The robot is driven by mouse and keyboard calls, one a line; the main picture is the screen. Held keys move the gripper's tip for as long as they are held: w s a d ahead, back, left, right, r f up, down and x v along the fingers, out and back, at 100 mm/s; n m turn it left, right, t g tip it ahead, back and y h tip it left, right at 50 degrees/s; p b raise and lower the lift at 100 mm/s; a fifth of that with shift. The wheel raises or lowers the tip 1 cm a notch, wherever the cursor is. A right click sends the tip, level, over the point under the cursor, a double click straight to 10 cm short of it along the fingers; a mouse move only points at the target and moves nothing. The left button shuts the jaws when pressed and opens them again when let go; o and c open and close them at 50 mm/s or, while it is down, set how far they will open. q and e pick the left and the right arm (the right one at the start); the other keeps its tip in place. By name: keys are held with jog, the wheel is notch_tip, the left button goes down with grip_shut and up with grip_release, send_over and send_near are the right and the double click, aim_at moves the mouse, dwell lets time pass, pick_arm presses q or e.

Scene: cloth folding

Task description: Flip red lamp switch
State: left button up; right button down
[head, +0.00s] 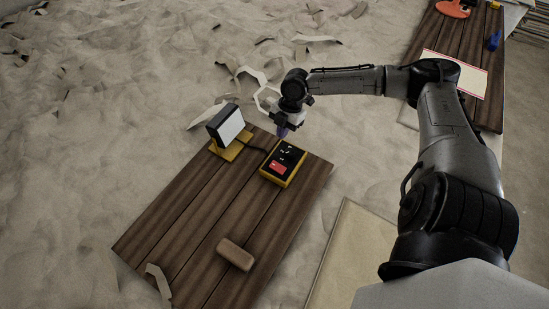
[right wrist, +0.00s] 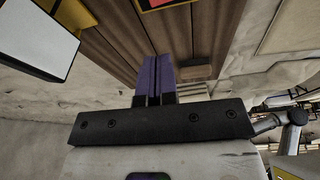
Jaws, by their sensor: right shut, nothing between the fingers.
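A yellow switch box (head: 297,172) with a black top lies on the wooden board. A red switch (head: 278,168) is at its near left part, with small white and green marks beyond it. A lamp (head: 227,126) with a white panel and yellow stand is to its left. My right gripper (head: 283,132), with purple fingers, is just beyond the box's far edge in the head view, apart from the red switch. In the right wrist view the purple fingers (right wrist: 158,72) are shut and empty. The box edge (right wrist: 158,4) and lamp panel (right wrist: 38,36) show there. My left gripper is out of view.
The dark wooden board (head: 190,225) carries a brown block (head: 235,254) near its front. A dark cable runs between lamp and box. Loose pale scraps (head: 250,75) lie on the rough floor. A second board (head: 400,55) with other items is at the upper right.

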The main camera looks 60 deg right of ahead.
pick_arm(q)
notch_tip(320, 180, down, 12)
jog(key=b, duration=1.1)
jog(key=shift+b, duration=0.4)
pick_arm(e)
send_near(273, 165)
jog(key=shift+n, duration=0.4)
jog(key=x, duration=0.6)
jog(key=shift+s+a, duration=0.1)
jog(key=shift+s, duration=0.05)
pick_arm(q)
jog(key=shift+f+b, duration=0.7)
jog(key=shift+b, duration=0.05)
pick_arm(e)
jog(key=shift+f, duration=0.4)
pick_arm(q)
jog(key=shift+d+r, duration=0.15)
